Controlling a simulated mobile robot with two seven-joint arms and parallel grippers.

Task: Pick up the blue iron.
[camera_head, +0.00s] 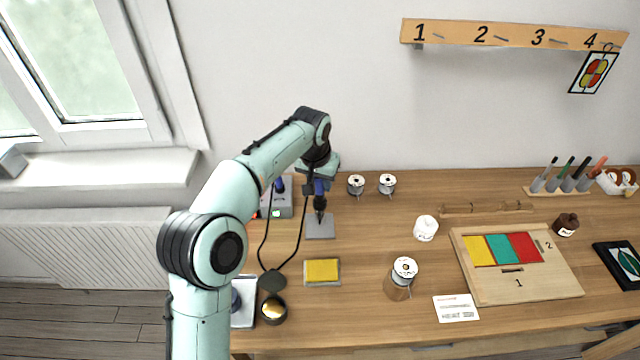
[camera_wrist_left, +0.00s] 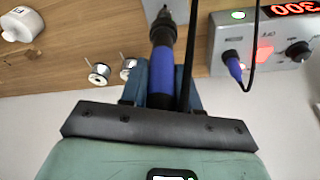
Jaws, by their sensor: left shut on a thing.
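The blue iron (camera_head: 319,187) is a soldering iron with a blue grip and a dark metal front end. My left gripper (camera_head: 319,177) is shut on its blue grip. The iron points down over a small grey pad (camera_head: 321,230) in the head view; I cannot tell whether its tip touches the pad. In the left wrist view the iron's blue grip (camera_wrist_left: 162,75) lies between the fingers of my left gripper (camera_wrist_left: 162,90), with its tip out of frame. My right gripper is not in view.
A yellow sponge (camera_head: 322,270), a brass-filled cup (camera_head: 273,309), two spools (camera_head: 387,184) and a wooden board (camera_head: 525,288) are on the table (camera_head: 360,240).

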